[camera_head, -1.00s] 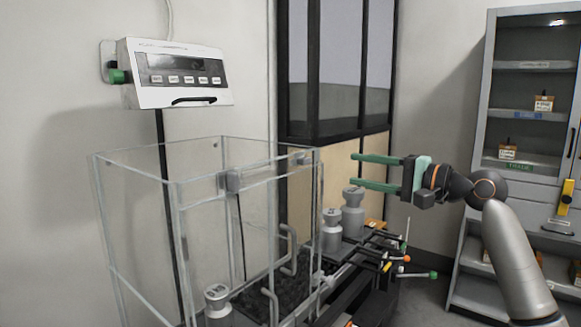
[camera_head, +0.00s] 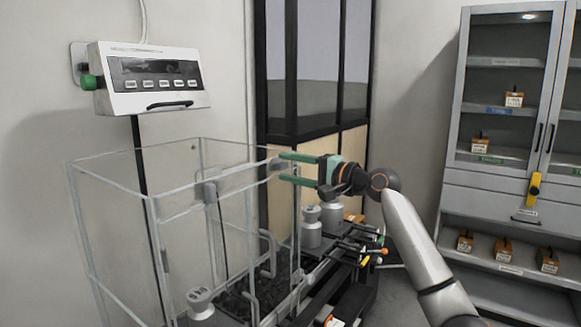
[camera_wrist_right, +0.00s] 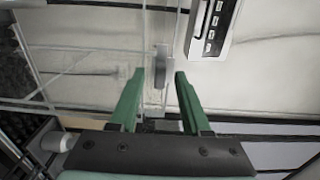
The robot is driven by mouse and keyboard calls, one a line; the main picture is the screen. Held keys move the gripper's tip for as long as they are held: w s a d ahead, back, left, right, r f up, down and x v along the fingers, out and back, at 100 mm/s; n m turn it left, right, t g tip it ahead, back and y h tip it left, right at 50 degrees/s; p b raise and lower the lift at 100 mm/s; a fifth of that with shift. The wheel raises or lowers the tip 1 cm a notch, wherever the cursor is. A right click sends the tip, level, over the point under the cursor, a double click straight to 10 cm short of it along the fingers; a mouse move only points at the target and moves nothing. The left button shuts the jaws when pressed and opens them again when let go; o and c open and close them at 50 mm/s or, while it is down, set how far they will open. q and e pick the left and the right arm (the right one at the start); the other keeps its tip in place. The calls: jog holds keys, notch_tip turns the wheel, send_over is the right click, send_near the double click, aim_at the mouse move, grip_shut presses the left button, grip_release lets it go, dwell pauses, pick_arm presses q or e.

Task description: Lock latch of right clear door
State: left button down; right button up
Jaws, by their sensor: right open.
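A clear glass-walled case (camera_head: 110,235) stands at the left, with clear upright panels and pale edges. A small grey latch-like piece (camera_head: 274,163) sits at the top of the case's right side, partly hidden by a fingertip. My right gripper (camera_head: 283,168) has green fingers and is open, pointing left at this corner. In the right wrist view, a grey latch piece (camera_wrist_right: 161,66) on a clear panel edge appears between and just beyond the open fingertips (camera_wrist_right: 160,75). I cannot tell whether they touch. A second grey fitting (camera_head: 209,191) is on the front panel. My left gripper is out of view.
A white display unit (camera_head: 150,80) is on the wall above the case. Grey weights (camera_head: 311,228) stand right of it, below my gripper; another weight (camera_head: 201,303) is at its front. A grey cabinet (camera_head: 500,190) stands at the right.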

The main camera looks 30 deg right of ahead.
grip_shut()
dwell(0.5)
jog(key=n, duration=0.3)
jog(key=shift+n, duration=0.4)
jog(key=n, duration=0.4)
jog(key=shift+f+n, duration=0.1)
jog(key=shift+n, duration=0.2)
jog(key=n+b, duration=0.1)
jog(key=n, duration=0.4)
jog(key=shift+n+b, duration=0.65)
jog(key=shift+n, duration=1.65)
